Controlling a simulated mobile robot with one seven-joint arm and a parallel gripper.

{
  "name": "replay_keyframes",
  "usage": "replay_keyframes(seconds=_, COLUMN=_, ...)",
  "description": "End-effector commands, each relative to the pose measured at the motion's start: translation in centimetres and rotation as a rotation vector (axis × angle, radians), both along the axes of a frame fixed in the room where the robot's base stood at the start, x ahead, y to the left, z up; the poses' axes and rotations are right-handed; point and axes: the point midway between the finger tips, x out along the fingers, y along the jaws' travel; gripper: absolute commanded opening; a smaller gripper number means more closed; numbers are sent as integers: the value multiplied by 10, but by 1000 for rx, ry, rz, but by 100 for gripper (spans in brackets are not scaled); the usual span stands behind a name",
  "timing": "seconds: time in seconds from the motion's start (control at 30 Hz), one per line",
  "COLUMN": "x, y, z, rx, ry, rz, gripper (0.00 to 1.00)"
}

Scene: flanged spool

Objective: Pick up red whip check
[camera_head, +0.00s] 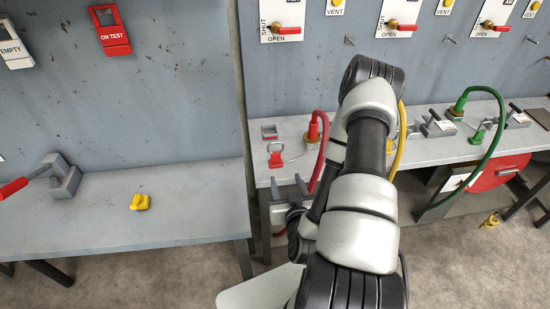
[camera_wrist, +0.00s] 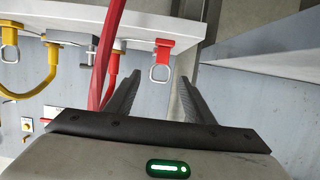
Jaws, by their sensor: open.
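A red piece with a metal loop (camera_head: 275,158), which looks like the red whip check, is at the front left of the right bench top. In the wrist view the red whip check (camera_wrist: 165,50) shows at the bench edge, its metal loop hanging toward me between the fingertips in the picture. My gripper (camera_head: 289,192) is open and empty, in front of the bench and near the piece. In the wrist view my gripper's two fingers (camera_wrist: 157,76) are spread apart, with no contact visible.
A red hose (camera_head: 323,160) arches down beside my gripper and passes left of it in the wrist view (camera_wrist: 108,45). Yellow (camera_head: 400,140) and green (camera_head: 497,125) hoses stand farther right. The left bench (camera_head: 190,185) is mostly clear, with a yellow piece (camera_head: 140,202).

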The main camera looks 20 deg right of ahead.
Motion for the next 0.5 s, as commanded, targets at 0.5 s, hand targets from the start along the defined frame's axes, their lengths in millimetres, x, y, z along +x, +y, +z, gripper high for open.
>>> replay_keyframes(seconds=0.5, x=56, y=-18, z=-26, rx=-4, ry=-12, rz=-7, gripper=48)
